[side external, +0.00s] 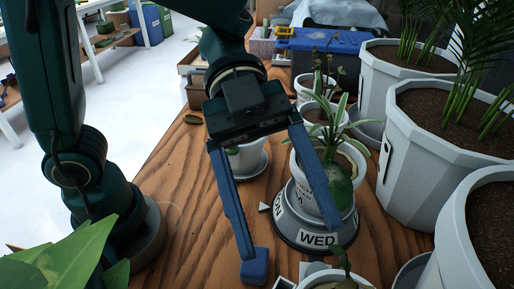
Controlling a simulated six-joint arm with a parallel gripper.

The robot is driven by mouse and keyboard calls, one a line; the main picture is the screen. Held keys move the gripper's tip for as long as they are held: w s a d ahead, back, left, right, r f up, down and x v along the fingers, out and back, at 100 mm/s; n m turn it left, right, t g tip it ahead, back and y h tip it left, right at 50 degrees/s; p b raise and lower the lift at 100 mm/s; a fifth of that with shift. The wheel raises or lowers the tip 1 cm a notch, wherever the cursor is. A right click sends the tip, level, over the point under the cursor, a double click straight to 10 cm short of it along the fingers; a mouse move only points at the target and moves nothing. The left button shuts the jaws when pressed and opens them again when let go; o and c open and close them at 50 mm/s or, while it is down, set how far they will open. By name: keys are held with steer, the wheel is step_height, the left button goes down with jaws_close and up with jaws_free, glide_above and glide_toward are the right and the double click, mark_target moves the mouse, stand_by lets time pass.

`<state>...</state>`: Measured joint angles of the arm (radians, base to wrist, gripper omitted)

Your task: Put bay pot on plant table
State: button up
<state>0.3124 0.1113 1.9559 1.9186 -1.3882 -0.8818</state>
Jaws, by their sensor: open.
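My gripper (302,252) is open, with its two blue fingers spread wide and pointing down. Its right finger passes in front of a white pot (352,163) holding a long-leaved plant with a swollen green base. That pot sits on a round grey stand (284,222) with day labels, "WED" facing the camera. I see nothing held between the fingers. A smaller white pot on a saucer (252,163) stands behind the gripper, partly hidden. I cannot tell which pot is the bay pot. The wooden table (172,190) carries these pots; I cannot tell whether it is the plant table.
Large white planters (425,150) with palms crowd the right side. Small potted plants (318,82) and a blue box (330,40) stand at the back. Green leaves (65,260) fill the lower left corner. Bare wood shows left of the gripper.

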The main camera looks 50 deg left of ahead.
steer(key=w+d+r+n+t, duration=0.3)
steer(key=w+r+n+t, duration=0.2)
steer(key=w+n+t, duration=0.4)
steer(key=w+d+r+n+t, duration=0.2)
steer(key=w+r+n+t, duration=0.4)
steer(key=w, duration=0.4)
steer(key=n+g+y, duration=1)
steer(key=n+y, duration=0.1)
steer(key=n, duration=0.3)
glide_toward(316, 278)
steer(key=s+r, duration=0.5)
steer(key=shift+w+d+f, duration=0.1)
steer(key=shift+w+f, duration=0.05)
steer(key=shift+f, duration=2.1)
steer(key=shift+w+d+f, duration=0.1)
steer(key=shift+w+f, duration=0.05)
steer(key=shift+f, duration=2.1)
steer(key=shift+w+d+f, duration=0.1)
steer(key=shift+w+f, duration=0.05)
steer(key=shift+f, duration=2.1)
